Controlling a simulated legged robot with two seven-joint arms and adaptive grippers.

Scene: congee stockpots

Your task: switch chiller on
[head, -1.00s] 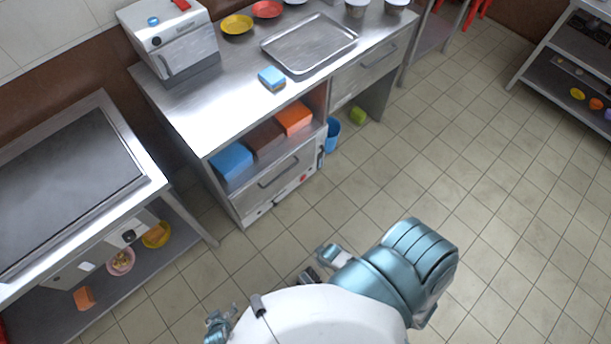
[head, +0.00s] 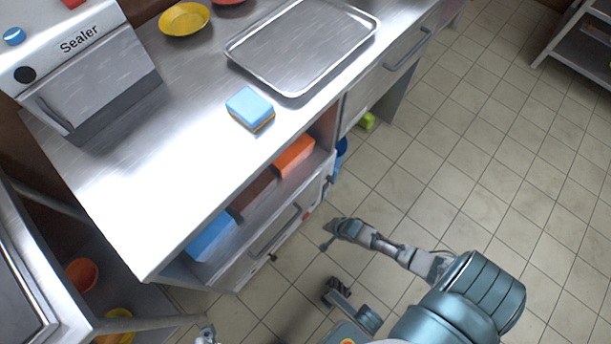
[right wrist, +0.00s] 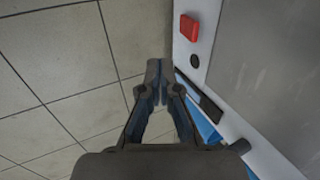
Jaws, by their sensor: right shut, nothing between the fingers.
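The chiller (head: 262,245) appears to be the grey-fronted unit with a bar handle under the steel counter. A small red switch (head: 306,217) sits on its front edge. In the right wrist view the red switch (right wrist: 188,27) stands out from a pale panel, above a dark round spot (right wrist: 194,61). Whether it is on or off I cannot tell. My right gripper (head: 330,240) is near the chiller's front, shut and empty. In the right wrist view its fingertips (right wrist: 155,70) are together, left of the panel and apart from the switch.
The steel counter (head: 150,190) holds a sealer (head: 85,65), a yellow plate (head: 184,19), a tray (head: 300,90) and a blue sponge (head: 249,105). Blue, brown and orange boxes lie on the shelf above the chiller. Tiled floor is free to the right.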

